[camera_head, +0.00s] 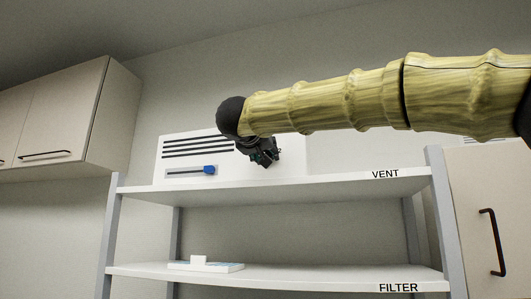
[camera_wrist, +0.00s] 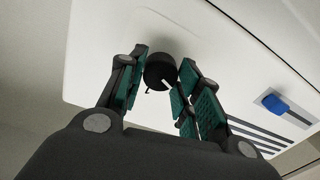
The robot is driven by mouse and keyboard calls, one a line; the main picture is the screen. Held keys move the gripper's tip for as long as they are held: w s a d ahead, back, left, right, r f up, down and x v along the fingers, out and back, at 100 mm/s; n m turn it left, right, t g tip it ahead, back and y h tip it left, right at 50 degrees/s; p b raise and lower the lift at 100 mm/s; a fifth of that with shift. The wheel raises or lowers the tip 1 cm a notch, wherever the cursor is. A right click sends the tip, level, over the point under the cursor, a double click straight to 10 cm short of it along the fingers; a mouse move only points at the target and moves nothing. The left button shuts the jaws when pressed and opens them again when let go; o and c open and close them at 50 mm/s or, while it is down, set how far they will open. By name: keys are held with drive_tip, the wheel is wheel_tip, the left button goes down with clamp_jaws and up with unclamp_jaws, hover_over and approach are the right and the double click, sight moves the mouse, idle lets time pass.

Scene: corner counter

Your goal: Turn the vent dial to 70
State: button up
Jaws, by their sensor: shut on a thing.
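The vent dial is a round black knob (camera_wrist: 159,70) on the front of a white vent unit (camera_wrist: 105,55). A white pointer line shows on its lower edge in the wrist view, with a small dark mark beside it on the panel; I cannot read any numbers. My gripper (camera_wrist: 163,78) has its green-padded fingers on either side of the knob and is shut on it. In the head view my gripper (camera_head: 266,153) is at the front of the vent unit (camera_head: 230,171), and my arm and hand hide the dial.
A blue slider (camera_head: 209,170) and dark slots (camera_head: 195,147) are on the unit left of my gripper. The unit stands on a shelf labelled VENT (camera_head: 385,174). Below, a shelf labelled FILTER (camera_head: 398,288) holds a flat white item (camera_head: 205,265). A wall cabinet (camera_head: 85,115) hangs at left.

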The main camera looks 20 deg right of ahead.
drive_tip(key=m+b, duration=0.1)
drive_tip(key=m, duration=0.5)
drive_tip(key=shift+f, duration=0.15)
drive_tip(key=m+b, duration=0.1)
drive_tip(key=m, duration=0.3)
drive_tip(key=shift+f+m+b, duration=0.1)
drive_tip(key=shift+m+b, duration=0.2)
drive_tip(key=shift+m, duration=0.1)
drive_tip(key=shift+m+b, duration=0.5)
drive_tip(key=shift+m, duration=0.8)
drive_tip(key=o, duration=1)
